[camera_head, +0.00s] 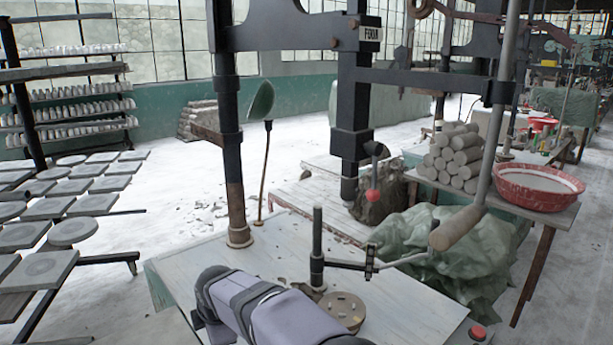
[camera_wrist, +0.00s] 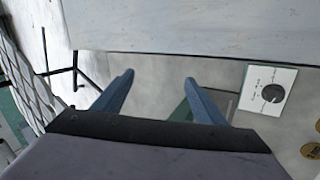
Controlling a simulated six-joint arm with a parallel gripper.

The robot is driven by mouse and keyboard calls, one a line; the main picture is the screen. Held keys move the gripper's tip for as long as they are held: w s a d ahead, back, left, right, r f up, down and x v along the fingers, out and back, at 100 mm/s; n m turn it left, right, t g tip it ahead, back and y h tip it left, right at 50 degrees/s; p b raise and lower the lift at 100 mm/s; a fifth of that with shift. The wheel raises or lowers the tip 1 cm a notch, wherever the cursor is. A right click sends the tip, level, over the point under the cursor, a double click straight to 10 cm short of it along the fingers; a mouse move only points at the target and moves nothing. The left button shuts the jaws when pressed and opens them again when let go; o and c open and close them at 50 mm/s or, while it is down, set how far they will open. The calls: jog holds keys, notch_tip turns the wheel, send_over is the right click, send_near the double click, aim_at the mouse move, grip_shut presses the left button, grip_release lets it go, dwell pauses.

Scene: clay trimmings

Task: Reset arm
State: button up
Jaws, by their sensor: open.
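My gripper (camera_wrist: 157,82) shows in the wrist view with its two blue fingers spread wide and nothing between them. The fingers point toward the front edge of a pale worktable (camera_wrist: 190,25), which fills the top of that view. In the head view my grey-purple arm reaches over the near edge of the same worktable (camera_head: 195,265), and my fingers cannot be made out there. Small dark clay trimmings (camera_head: 281,281) lie on the tabletop beside the upright post and the round perforated disc (camera_head: 343,311).
A black press frame (camera_head: 352,110) stands over the table, with a wooden-handled lever (camera_head: 460,228) hanging at right. A red button (camera_head: 477,333) sits at the right front corner. A dial panel (camera_wrist: 268,90) is below the table edge. The tabletop's left part is clear.

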jog(key=s+d+f+m+g+h+p, duration=0.15)
jog(key=d+m, duration=0.45)
jog(key=d, duration=0.6)
jog(key=s+d+m+h, duration=0.1)
jog(key=s+d+m, duration=0.3)
jog(key=d, duration=0.8)
jog(key=s+d+f+m+g, duration=0.1)
jog(key=s+d+f+m, duration=0.1)
jog(key=s+d+m, duration=0.5)
jog(key=s+d+f+m+g, duration=0.2)
jog(key=s+d+m, duration=0.6)
jog(key=s, duration=0.3)
jog(key=shift+s+d+h+p, duration=0.25)
jog(key=shift+d+h+p, duration=0.15)
jog(key=shift+d+h, duration=0.1)
